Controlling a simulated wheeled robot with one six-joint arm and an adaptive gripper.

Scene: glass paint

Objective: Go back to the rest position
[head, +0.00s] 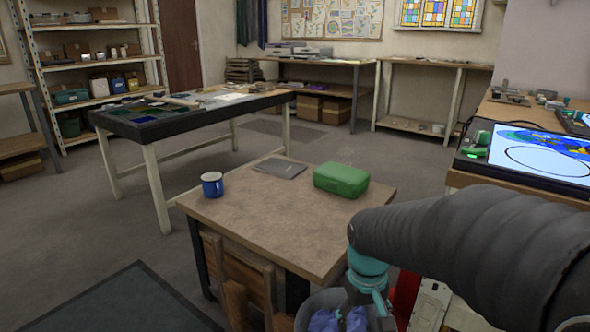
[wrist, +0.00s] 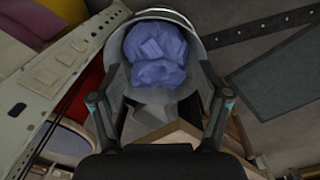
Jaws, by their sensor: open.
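My gripper (wrist: 160,80) is open, with its two dark fingers apart and nothing held between them. In the wrist view it points down at a round grey bin (wrist: 196,30) with blue crumpled cloth or paper (wrist: 155,52) inside. In the head view my gripper (head: 366,290) hangs at the bottom right, over the bin (head: 305,312), beside the small table's right front corner. The blue contents (head: 335,320) show below it. My arm comes in from the right edge. The fingertips are partly hidden in the head view.
The small brown table (head: 270,225) holds a blue mug (head: 212,185), a grey flat item (head: 280,169) and a green case (head: 341,179). A wooden chair (head: 235,285) is tucked at its front. A bench with a lit panel (head: 535,155) stands right. Floor is open left.

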